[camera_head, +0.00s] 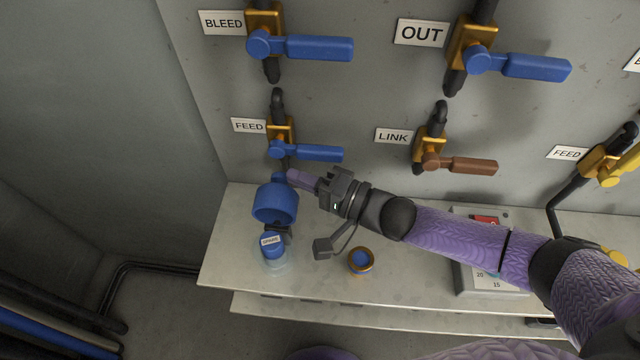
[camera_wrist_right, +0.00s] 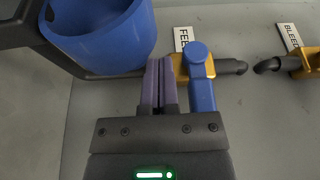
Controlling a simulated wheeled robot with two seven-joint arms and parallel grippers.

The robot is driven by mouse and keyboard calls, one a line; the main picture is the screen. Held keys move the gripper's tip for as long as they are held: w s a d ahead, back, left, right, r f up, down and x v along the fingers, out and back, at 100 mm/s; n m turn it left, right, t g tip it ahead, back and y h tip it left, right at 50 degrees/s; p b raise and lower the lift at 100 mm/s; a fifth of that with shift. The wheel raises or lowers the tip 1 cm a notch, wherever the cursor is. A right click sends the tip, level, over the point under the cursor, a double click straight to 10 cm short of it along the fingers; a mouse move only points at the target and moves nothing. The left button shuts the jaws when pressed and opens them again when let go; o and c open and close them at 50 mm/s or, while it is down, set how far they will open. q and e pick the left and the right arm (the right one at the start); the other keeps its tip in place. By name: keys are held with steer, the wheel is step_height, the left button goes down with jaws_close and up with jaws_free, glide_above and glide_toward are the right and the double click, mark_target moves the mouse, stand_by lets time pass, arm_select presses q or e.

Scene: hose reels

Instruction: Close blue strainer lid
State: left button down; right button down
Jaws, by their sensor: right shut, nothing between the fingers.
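A blue, round, cup-like strainer piece (camera_head: 275,203) stands above the left part of the shelf, below the left FEED valve. It also shows in the right wrist view (camera_wrist_right: 105,40), with a hollow, darker inside. I cannot tell which part of it is the lid. My right gripper (camera_head: 292,175) is shut and empty, its purple fingers at the upper right edge of the blue piece. In the right wrist view the closed fingers (camera_wrist_right: 159,72) lie between the blue piece and the blue valve handle. I cannot tell whether they touch either. My left gripper is not in view.
A clear jar with a blue SPARE cap (camera_head: 271,246) stands below the strainer. A brass ring with a blue middle (camera_head: 361,261) lies on the shelf (camera_head: 225,272). The blue FEED handle (camera_head: 320,153) is just above my fingers; the brown LINK handle (camera_head: 474,166) is farther right.

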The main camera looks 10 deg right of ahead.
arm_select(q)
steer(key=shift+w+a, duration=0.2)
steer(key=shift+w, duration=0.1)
arm_select(e)
steer(key=shift+a, duration=0.1)
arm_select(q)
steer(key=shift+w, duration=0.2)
